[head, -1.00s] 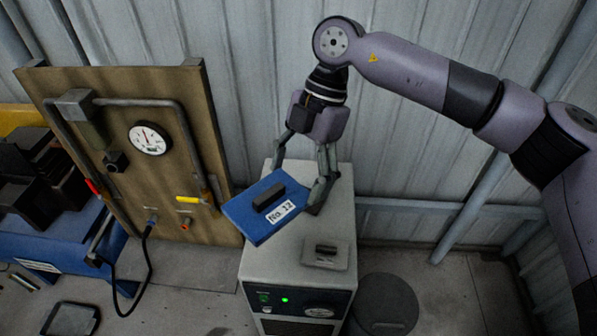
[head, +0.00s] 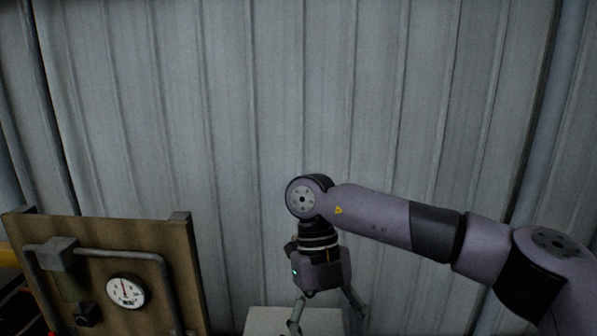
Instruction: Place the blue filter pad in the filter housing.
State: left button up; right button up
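My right gripper (head: 328,322) hangs at the bottom centre, above or in front of the pale top of the cabinet (head: 268,318). Its two fingers are spread well apart and nothing shows between them; the tips are close to the lower picture edge. The blue filter pad is out of view below the frame. Only the back strip of the cabinet top shows, and I cannot make out a filter housing opening. My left gripper is not in view.
A wooden panel (head: 165,255) with grey pipework and a round gauge (head: 125,291) stands at the lower left. A corrugated metal wall (head: 240,120) fills the background. My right arm crosses the lower right.

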jog(key=s+d+r+n+t, duration=0.15)
jog(key=d+n+t, duration=0.4)
jog(key=n, duration=0.95)
jog(key=s+d+r+n+t, duration=0.1)
jog(key=s+d+n+t, duration=0.15)
jog(key=d+n, duration=0.9)
notch_tip(320, 180, down, 10)
jog(key=w+a+n+y, duration=0.1)
jog(key=w+a+n, duration=0.1)
jog(key=n, duration=0.3)
jog(key=shift+w+a+r+n+t+y, duration=0.2)
jog(key=shift+w+a+n+t+y, duration=0.1)
jog(key=shift+a+n+t, duration=0.1)
